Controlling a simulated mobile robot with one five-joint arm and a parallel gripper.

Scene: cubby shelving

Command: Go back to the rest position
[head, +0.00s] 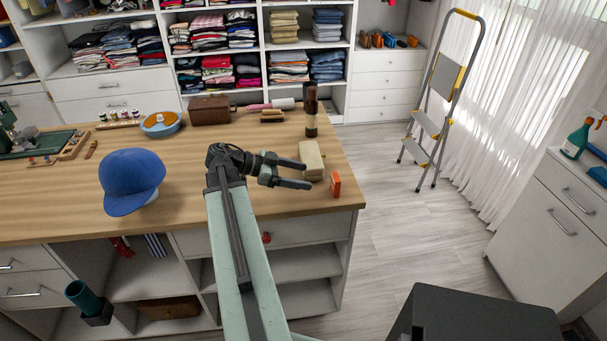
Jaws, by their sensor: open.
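My gripper (296,177) is above the right end of the wooden table (205,208), at the end of my pale green arm. Its two dark fingers point right and are apart, with nothing seen between them. I cannot tell whether the fingers touch either one.
A blue cap (133,181) sits on the table to the left. A dark brown bottle (311,112) stands near the back right corner. A stepladder (438,100) and a white cabinet (555,215) are at the right. The floor (405,225) between is clear.

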